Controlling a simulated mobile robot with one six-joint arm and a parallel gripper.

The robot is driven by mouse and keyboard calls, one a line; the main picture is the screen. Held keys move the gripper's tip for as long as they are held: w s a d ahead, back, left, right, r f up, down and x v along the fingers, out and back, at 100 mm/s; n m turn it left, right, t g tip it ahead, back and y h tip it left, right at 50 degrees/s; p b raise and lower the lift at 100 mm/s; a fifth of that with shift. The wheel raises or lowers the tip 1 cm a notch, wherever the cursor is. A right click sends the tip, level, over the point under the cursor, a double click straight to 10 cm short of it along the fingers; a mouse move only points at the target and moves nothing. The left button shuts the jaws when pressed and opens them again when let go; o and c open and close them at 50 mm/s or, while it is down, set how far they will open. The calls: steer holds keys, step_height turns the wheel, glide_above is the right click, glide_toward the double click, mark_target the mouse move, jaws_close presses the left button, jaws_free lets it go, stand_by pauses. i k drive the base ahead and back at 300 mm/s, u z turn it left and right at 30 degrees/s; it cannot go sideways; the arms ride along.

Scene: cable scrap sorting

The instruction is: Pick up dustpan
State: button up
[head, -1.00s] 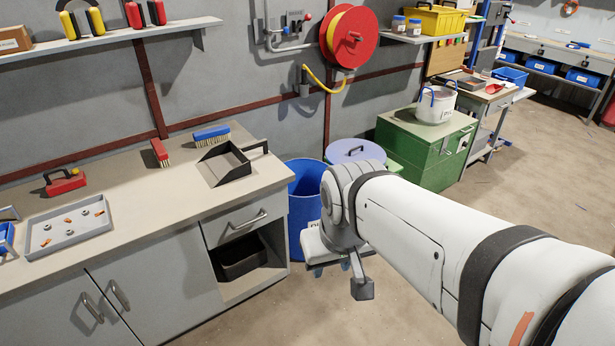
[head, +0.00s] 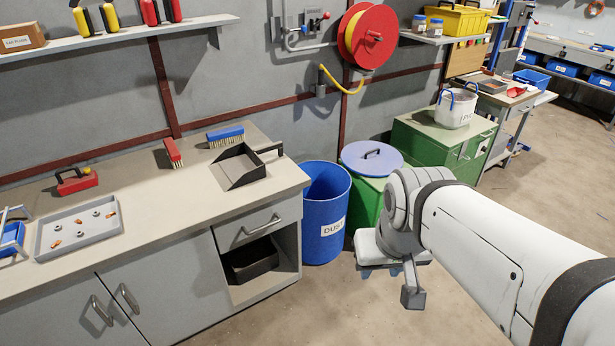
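The dustpan (head: 238,170) is black, with a flat open pan and a short handle (head: 270,150) pointing to the back right. It lies on the right end of the grey workbench top in the head view. My gripper (head: 382,270) hangs below the end of my white arm, to the right of the bench and clear of the dustpan.
A grey tray (head: 78,238) holds small scraps. A blue dust bin (head: 325,215) stands beside the bench's right end, near a green bin with a lid (head: 372,158). Open floor lies in front.

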mark_target(240, 164)
steer(key=i, duration=0.9)
